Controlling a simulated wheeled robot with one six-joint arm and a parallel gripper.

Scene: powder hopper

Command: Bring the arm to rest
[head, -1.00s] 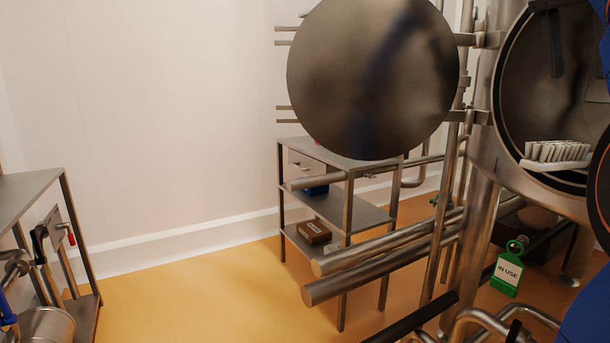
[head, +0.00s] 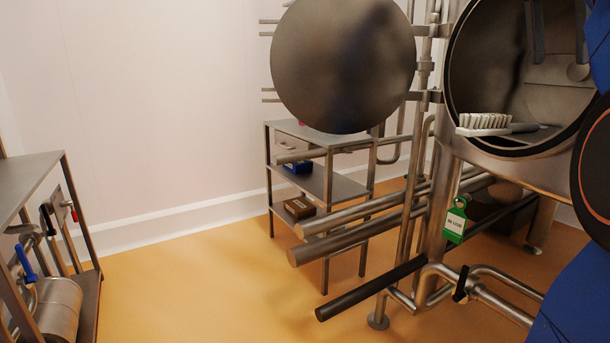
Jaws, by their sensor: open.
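My gripper does not show in the head view. Blue and dark parts of my own arm fill the right edge, in front of the hopper's right side. The steel hopper (head: 480,165) has a round open mouth. Its round lid (head: 343,70) is swung out to the left. A white-bristled brush (head: 485,125) lies at the lower lip of the mouth, its head at the rim and its grey handle pointing inward. A green tag (head: 455,222) hangs below the mouth; its lettering is too small to read.
A steel shelf stand (head: 345,187) by the wall holds a blue box (head: 298,166) and a brown box (head: 299,208). Steel pipes (head: 350,235) and a dark bar (head: 370,288) jut left. A steel bench (head: 30,180) stands at left. Floor (head: 190,280) between is clear.

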